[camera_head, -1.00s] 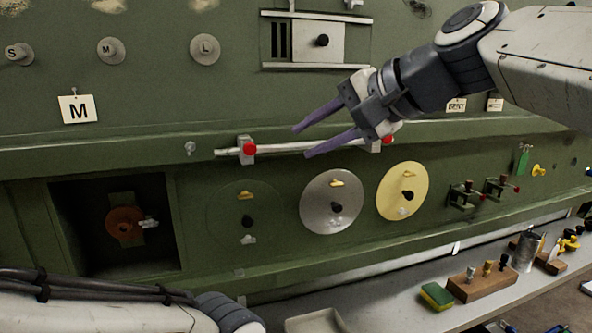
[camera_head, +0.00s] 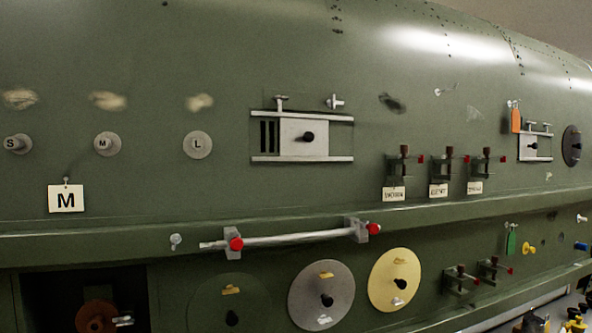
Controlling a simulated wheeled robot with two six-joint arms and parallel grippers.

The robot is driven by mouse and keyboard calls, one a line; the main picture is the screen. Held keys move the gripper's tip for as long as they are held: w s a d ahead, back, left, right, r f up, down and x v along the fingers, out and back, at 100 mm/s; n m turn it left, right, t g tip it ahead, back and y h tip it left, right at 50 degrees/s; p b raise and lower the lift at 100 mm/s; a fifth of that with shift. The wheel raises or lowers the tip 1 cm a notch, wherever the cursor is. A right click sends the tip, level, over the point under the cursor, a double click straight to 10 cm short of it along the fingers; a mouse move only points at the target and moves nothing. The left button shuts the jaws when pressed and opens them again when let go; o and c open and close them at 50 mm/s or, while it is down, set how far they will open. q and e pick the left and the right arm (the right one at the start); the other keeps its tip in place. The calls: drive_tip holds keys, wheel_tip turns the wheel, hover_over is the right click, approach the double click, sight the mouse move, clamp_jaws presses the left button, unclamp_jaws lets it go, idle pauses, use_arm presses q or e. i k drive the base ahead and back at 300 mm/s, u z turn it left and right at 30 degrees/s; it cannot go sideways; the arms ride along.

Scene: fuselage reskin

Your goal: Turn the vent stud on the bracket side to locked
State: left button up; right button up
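The vent is a pale sliding plate (camera_head: 292,145) with a black knob (camera_head: 308,137), set between two light rails on the green fuselage skin, with dark slots open at its left. Two small metal studs stand above its top rail. The left stud (camera_head: 281,101) has its wing lying across, just above the rail. The right stud (camera_head: 335,101), on the side towards the tagged brackets, shows a more upright wing and a short stub to the right. A smaller similar vent (camera_head: 535,147) sits far right. Neither of my grippers is in view.
Several clamp brackets (camera_head: 403,165) with tags lie between the vents. A rod (camera_head: 290,238) with red-knobbed holders runs along the ledge below. Round grey (camera_head: 322,285) and yellow (camera_head: 394,275) discs sit lower. The space before the vent is clear.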

sight(332, 102)
drive_tip(key=z, duration=1.45)
drive_tip(key=i, duration=0.6)
drive_tip(key=u, duration=1.45)
